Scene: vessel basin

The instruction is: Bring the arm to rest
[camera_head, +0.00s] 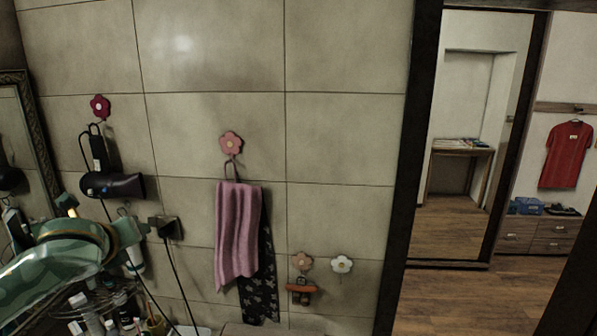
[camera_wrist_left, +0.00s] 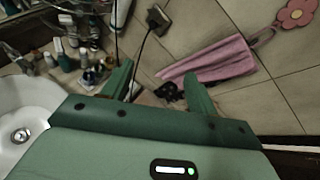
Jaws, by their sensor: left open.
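My left arm (camera_head: 60,255), green with a dark ring, comes in from the left in the head view, in front of the tiled wall and above a cluttered counter. Its fingertips are hard to make out there. In the left wrist view my left gripper (camera_wrist_left: 160,88) shows two green fingers spread apart with nothing between them. It is open and empty. A power socket, a pink towel and counter items show beyond the fingers. My right gripper is in neither view.
A white basin (camera_wrist_left: 22,125) lies at the left of the wrist view, beside several bottles. A hair dryer (camera_head: 112,185), a pink towel (camera_head: 238,235) and a power socket (camera_head: 166,227) are on the wall. A doorway opens at right.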

